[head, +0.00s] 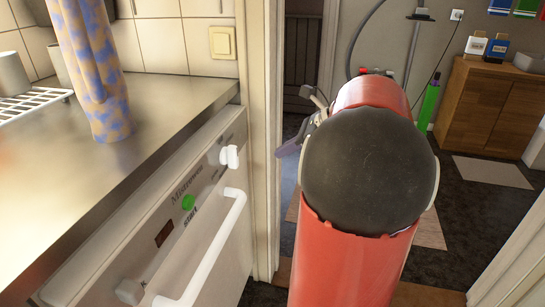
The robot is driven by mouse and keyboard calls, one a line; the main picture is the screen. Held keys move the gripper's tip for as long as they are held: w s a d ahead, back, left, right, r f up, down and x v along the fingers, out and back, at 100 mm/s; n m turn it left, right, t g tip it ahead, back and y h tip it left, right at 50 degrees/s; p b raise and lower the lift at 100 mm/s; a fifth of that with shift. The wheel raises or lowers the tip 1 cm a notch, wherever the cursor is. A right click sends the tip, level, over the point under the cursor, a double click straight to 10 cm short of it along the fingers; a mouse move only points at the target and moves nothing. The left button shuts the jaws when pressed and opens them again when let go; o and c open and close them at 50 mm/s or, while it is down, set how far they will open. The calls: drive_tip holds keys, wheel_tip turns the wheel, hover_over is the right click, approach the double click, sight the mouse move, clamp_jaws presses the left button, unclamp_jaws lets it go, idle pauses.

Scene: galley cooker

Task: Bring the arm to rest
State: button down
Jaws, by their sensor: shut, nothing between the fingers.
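My red arm (345,250) with its round black joint cap (370,172) stands large in the right middle of the head view, in front of the doorway. A small part of my gripper (314,97) shows at the left side of the arm, beyond the black cap. It is shut and holds nothing. The rest of it is hidden behind the arm.
A door frame (262,130) stands close by. A wooden cabinet (480,110) is beyond.

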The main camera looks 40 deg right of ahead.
drive_tip(key=shift+s+d+r, duration=0.2)
drive_tip(key=shift+s+r, duration=0.05)
drive_tip(key=shift+r, duration=0.1)
drive_tip(key=s+a+f+n+g+h, duration=0.1)
drive_tip(key=s+a+n+g, duration=0.15)
drive_tip(key=a+n, duration=0.45)
drive_tip(key=s+a+f+n+g+h, duration=0.1)
drive_tip(key=s+a+f+n, duration=0.15)
drive_tip(key=a+n, duration=0.55)
drive_tip(key=s+a+f+n+t+h, duration=0.1)
drive_tip(key=s+a+f+n+h, duration=0.2)
drive_tip(key=s+a+n, duration=0.5)
drive_tip(key=a+n+h, duration=0.1)
drive_tip(key=n, duration=0.4)
drive_tip(key=shift+s+f, duration=0.35)
drive_tip(key=shift+f, duration=0.05)
